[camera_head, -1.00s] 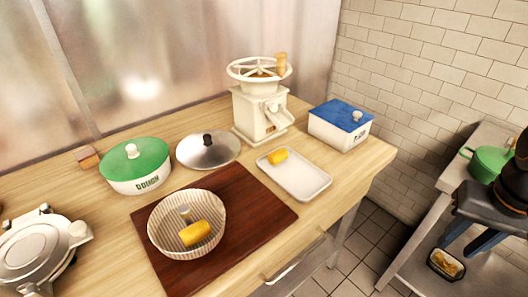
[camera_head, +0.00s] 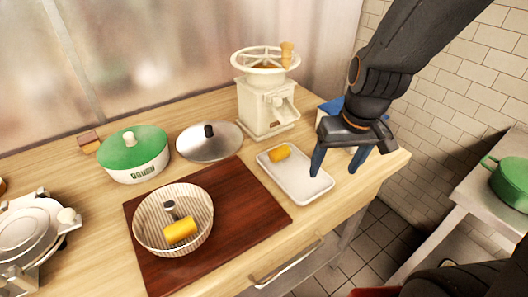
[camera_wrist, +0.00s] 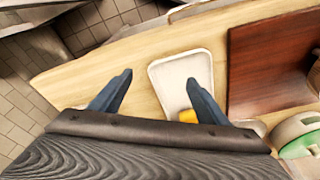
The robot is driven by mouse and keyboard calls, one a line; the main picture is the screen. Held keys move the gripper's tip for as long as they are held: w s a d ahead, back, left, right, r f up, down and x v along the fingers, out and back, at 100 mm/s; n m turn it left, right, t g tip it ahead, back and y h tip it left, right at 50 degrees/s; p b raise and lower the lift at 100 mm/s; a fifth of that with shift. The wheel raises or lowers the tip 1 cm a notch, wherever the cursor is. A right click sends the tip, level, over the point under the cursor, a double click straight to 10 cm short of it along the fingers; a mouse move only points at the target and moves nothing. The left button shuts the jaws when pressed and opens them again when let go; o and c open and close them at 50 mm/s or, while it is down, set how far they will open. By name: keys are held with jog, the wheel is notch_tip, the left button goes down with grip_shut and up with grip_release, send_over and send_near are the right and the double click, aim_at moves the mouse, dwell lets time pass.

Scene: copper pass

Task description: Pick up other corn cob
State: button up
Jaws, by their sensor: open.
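One yellow corn cob (camera_head: 279,152) lies at the far-left end of a white tray (camera_head: 299,184) on the wooden counter. It is partly hidden behind a finger in the wrist view (camera_wrist: 187,116). Another corn cob (camera_head: 180,232) lies in a ribbed cream bowl (camera_head: 150,240). My gripper (camera_head: 335,172) is open and empty, with blue fingers pointing down over the right side of the tray. In the wrist view my gripper (camera_wrist: 160,85) has its fingers spread, one of them over the tray (camera_wrist: 170,72).
A cream grinder (camera_head: 266,106) stands behind the tray. A blue-lidded box (camera_head: 328,108) is partly hidden behind my arm. A dark red board (camera_head: 262,215) lies under the bowl. A silver lid (camera_head: 209,144) and a green-lidded dough pot (camera_head: 135,152) stand to the left.

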aim_at(280, 148)
jog(key=w+a+n, duration=0.1)
jog(key=w+a, duration=0.2)
jog(key=w+a+n+t+y+b, duration=0.1)
jog(key=w+a+n, duration=0.1)
jog(key=w+a, duration=0.1)
jog(key=w+a+n+y, duration=0.1)
jog(key=w+a+n, duration=0.1)
jog(key=a, duration=0.3)
jog(key=shift+w+a+r+t, duration=0.1)
jog(key=shift+w+r+t, duration=0.15)
jog(key=shift+w+t, duration=0.2)
jog(key=shift+x, duration=0.75)
jog(key=x, duration=0.2)
jog(key=w+x, duration=0.1)
jog(key=x, duration=0.1)
jog(key=shift+w+f+b, duration=0.25)
jog(key=shift+f+b, duration=0.1)
jog(key=shift+f, duration=0.2)
jog(key=c, duration=1.1)
